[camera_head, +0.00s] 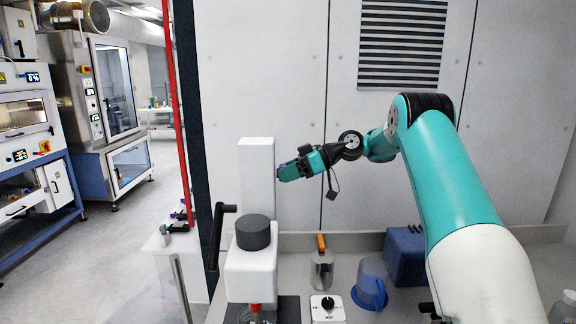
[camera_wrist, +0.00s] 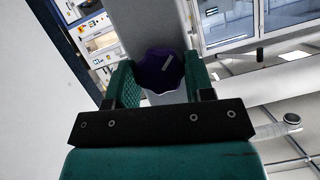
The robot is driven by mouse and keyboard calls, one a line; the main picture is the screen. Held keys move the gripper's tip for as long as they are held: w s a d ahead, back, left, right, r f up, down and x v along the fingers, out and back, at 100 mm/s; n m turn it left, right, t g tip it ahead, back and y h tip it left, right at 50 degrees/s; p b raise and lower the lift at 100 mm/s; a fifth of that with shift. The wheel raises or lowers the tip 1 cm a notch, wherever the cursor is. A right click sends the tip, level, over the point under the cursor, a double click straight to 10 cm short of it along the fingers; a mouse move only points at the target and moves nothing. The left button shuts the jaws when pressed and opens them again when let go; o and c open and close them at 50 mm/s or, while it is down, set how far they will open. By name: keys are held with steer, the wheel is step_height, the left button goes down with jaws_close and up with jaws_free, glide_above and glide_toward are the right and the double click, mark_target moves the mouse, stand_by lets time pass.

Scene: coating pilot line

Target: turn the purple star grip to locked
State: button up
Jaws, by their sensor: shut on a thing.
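The purple star grip (camera_wrist: 156,75) sits between the two teal fingers of my gripper (camera_wrist: 161,84) in the wrist view. It has a lobed rim and a pale bar-shaped mark on its face. My gripper is shut on it, with one finger on each side. In the head view, my gripper (camera_head: 283,173) reaches left to the side of the upright white column (camera_head: 257,180) of a bench device. There the star grip is hidden behind my fingers. I cannot read any locked or unlocked marking.
Below stand a dark round cap (camera_head: 253,233) on the white device, a black crank handle (camera_head: 216,236), a metal can (camera_head: 321,270), a blue jug (camera_head: 370,285), a dial box (camera_head: 327,308) and a blue bin (camera_head: 405,256). A panelled wall (camera_head: 285,70) stands behind.

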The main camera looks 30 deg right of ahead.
stand_by(0.3)
steer(key=o, duration=0.9)
steer(key=shift+r, duration=0.1)
